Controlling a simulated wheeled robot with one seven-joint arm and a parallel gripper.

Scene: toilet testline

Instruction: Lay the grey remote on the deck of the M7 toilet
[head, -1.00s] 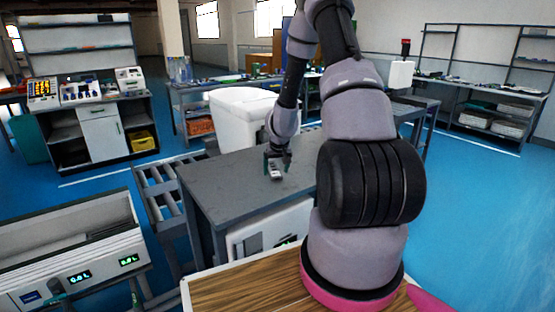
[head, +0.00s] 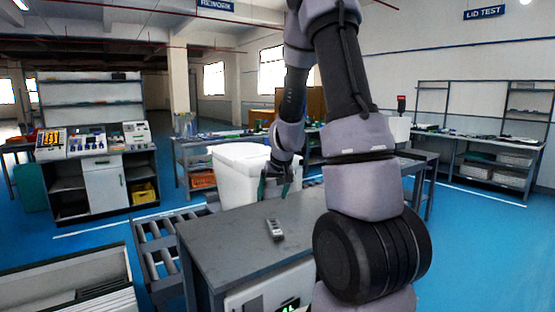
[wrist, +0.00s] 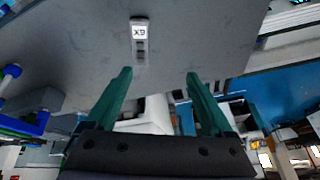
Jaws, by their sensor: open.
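The grey remote (head: 274,229) lies on the dark grey tabletop (head: 235,255) in front of me. It also shows in the wrist view (wrist: 139,38), beyond my fingertips, with a white label reading "GX" upside down. My gripper (head: 277,186) is above the table's far side, behind and above the remote, apart from it. In the wrist view its two green fingers (wrist: 160,78) are spread with nothing between them.
A roller conveyor (head: 165,255) runs at the table's left side. A workbench with instruments (head: 100,165) stands at the back left, and another bench (head: 490,155) at the back right. The tabletop around the remote is clear. Blue floor (head: 470,250) is open at right.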

